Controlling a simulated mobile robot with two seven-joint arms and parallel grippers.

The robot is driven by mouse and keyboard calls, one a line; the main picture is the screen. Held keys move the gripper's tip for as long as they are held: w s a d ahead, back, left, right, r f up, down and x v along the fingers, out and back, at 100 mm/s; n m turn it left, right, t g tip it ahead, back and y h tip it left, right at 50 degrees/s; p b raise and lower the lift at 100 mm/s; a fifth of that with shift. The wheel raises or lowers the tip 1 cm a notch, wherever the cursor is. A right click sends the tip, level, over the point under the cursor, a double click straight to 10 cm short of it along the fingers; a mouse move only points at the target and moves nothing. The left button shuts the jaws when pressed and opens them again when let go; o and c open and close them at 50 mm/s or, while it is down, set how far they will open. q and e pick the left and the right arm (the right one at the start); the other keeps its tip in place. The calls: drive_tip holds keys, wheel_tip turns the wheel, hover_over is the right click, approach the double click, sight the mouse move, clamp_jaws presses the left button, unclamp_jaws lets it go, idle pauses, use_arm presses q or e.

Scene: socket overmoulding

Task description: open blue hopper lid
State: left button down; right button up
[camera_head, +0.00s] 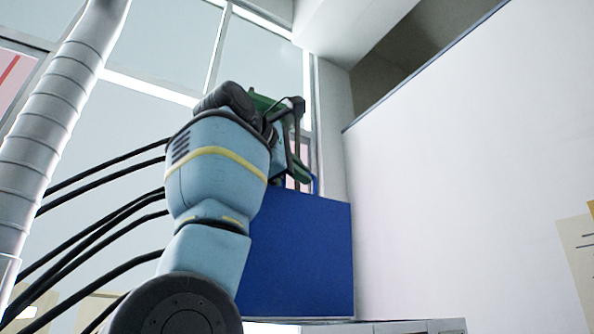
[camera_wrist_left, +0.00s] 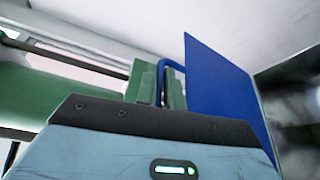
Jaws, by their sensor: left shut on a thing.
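A large blue panel of the hopper (camera_head: 297,258) stands behind my left arm in the head view. My left gripper (camera_head: 303,178), with green fingers, is at its upper edge. A thin blue handle (camera_head: 316,184) shows there. In the left wrist view, the left gripper (camera_wrist_left: 160,88) is shut on the blue handle (camera_wrist_left: 167,63), which runs between the green fingertips. The handle meets a flat blue panel (camera_wrist_left: 225,90) to its right. I cannot tell whether this panel is the lid or a hopper wall, nor how far the lid is open. My right gripper is out of view.
A grey ribbed hose (camera_head: 50,125) rises at the left. Several black cables (camera_head: 100,208) run across to behind my arm. A plain white wall (camera_head: 470,180) fills the right. A light cabinet top (camera_head: 400,326) shows below the blue panel.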

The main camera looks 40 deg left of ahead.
use_arm(q)
drive_tip(key=shift+w+f, duration=0.1)
drive_tip(key=shift+w, duration=0.05)
drive_tip(key=c, duration=1.5)
unclamp_jaws()
drive_tip(key=shift+w+d, duration=0.15)
drive_tip(key=shift+d, duration=0.05)
drive_tip(key=shift+a, duration=0.1)
drive_tip(key=shift+s+r, duration=0.25)
drive_tip(key=shift+s, duration=1.75)
drive_tip(key=shift+s+r, duration=0.2)
drive_tip(key=shift+s, duration=1.75)
drive_tip(key=shift+f, duration=0.1)
